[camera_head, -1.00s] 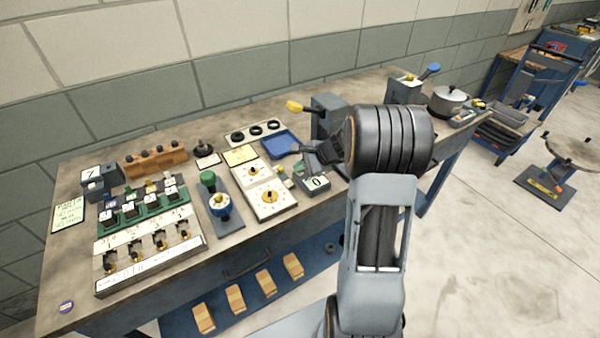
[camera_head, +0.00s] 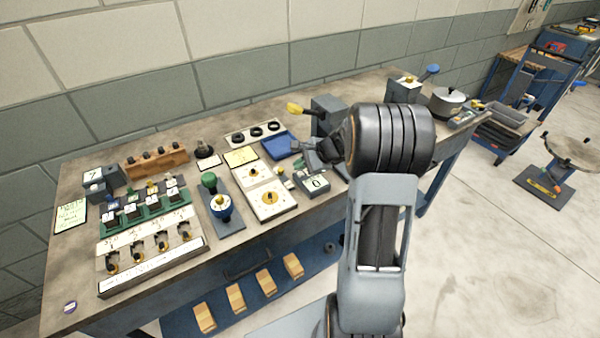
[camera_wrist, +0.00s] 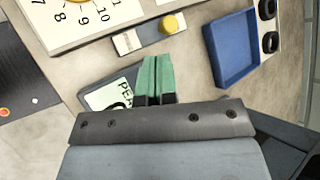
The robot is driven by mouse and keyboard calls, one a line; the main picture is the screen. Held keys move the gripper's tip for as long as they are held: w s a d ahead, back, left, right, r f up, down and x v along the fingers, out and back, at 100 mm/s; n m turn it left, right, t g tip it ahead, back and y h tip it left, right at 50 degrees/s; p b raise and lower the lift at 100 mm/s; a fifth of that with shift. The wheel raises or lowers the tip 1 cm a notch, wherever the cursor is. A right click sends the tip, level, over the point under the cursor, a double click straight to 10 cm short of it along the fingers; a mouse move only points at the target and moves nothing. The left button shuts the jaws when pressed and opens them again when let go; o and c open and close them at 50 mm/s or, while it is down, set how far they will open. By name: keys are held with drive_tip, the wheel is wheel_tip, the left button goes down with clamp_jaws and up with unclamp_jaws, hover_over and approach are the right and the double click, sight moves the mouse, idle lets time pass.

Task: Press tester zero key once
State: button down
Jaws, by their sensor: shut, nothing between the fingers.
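A small grey box with a white display reading 0 (camera_head: 315,183), which looks like the tester, sits near the bench's front edge, beside the yellow dial plate. In the wrist view its display (camera_wrist: 112,94) is partly hidden by my gripper, with letters like "PEA" showing. My gripper (camera_wrist: 157,60) is shut and empty, its green fingers together beside the display. In the head view my wrist hangs above and behind the box, and the fingertips are small and hard to make out. I cannot tell whether they touch anything. No zero key can be clearly made out.
Close by are a small plate with a yellow knob (camera_wrist: 169,24), a dial panel (camera_wrist: 84,18) and a blue tray (camera_wrist: 236,50). A grey lever box (camera_head: 328,112) stands behind. Switch panels (camera_head: 150,248) fill the bench's left.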

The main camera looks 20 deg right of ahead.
sight(300, 174)
drive_tip(key=shift+r, duration=0.1)
drive_tip(key=shift+r+p, duration=1.85)
drive_tip(key=shift+r, duration=0.65)
drive_tip(key=shift+f, duration=0.1)
drive_tip(key=shift+s+f+n+g, duration=0.7)
drive_tip(key=shift+s+f+n, duration=0.2)
drive_tip(key=shift+s+f, duration=0.25)
drive_tip(key=s+a+r+n+h, duration=0.3)
drive_tip(key=s+a+r+n, duration=0.2)
drive_tip(key=s+n, duration=0.2)
drive_tip(key=s+a+r+n+h, duration=0.3)
drive_tip(key=s+a+r+n, duration=0.2)
drive_tip(key=s+n, duration=0.3)
drive_tip(key=s, duration=0.4)
drive_tip(key=shift+a+r+n+g+h, duration=0.25)
drive_tip(key=shift+r+n+g+h, duration=0.05)
drive_tip(key=shift+h, duration=0.1)
